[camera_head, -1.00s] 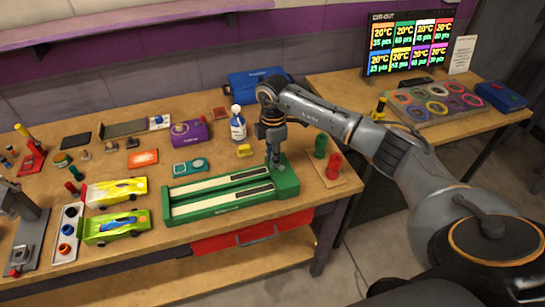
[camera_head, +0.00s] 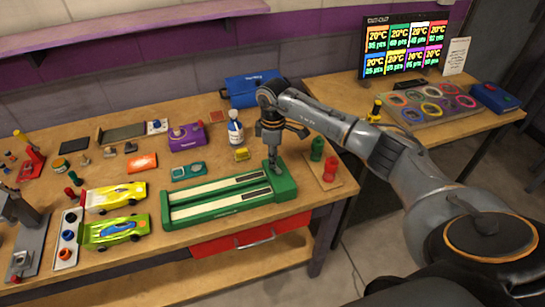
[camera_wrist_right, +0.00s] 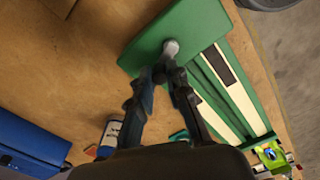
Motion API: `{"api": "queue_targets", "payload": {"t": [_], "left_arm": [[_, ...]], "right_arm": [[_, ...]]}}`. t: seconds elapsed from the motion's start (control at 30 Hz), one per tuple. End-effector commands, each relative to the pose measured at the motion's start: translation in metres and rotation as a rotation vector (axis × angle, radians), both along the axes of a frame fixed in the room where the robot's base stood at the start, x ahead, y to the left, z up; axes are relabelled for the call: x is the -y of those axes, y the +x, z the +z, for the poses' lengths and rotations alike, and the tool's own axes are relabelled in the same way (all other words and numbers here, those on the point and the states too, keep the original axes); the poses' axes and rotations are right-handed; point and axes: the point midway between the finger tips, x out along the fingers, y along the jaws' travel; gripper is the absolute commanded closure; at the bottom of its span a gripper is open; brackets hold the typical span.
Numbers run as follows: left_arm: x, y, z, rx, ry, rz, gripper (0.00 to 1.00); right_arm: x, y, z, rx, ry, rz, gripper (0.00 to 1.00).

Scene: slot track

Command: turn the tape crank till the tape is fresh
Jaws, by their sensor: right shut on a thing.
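The green tape unit (camera_head: 215,207) lies on the wooden bench, with two long pale strips that end in dark patches, and a solid green block (camera_head: 286,186) at its right end. In the right wrist view a round grey crank knob (camera_wrist_right: 170,47) stands on the green block (camera_wrist_right: 190,25). My right gripper (camera_head: 274,168) reaches down over that block. Its fingertips (camera_wrist_right: 168,72) are closed together at the knob, hiding the crank's lower part. My left gripper is out of view.
A white-and-blue bottle (camera_head: 235,130) and a yellow block (camera_head: 241,154) stand behind. Two toy cars (camera_head: 114,231) lie left of the unit.

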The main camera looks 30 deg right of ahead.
Motion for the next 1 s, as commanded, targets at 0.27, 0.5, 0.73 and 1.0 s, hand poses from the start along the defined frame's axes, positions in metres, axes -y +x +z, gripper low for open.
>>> {"api": "queue_targets", "payload": {"t": [0.27, 0.5, 0.73, 1.0], "left_arm": [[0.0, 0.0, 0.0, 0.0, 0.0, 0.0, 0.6], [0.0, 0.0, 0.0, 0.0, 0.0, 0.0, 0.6], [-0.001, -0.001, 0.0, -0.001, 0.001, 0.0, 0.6], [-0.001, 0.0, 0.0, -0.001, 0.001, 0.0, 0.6]], "right_arm": [[0.001, 0.001, 0.001, 0.004, -0.001, -0.002, 1.0], [0.001, 0.001, 0.001, 0.003, -0.001, -0.001, 0.61], [0.0, 0.0, 0.001, 0.001, 0.0, 0.0, 0.61], [0.0, 0.001, 0.035, 0.006, 0.001, 0.001, 0.61]]}}
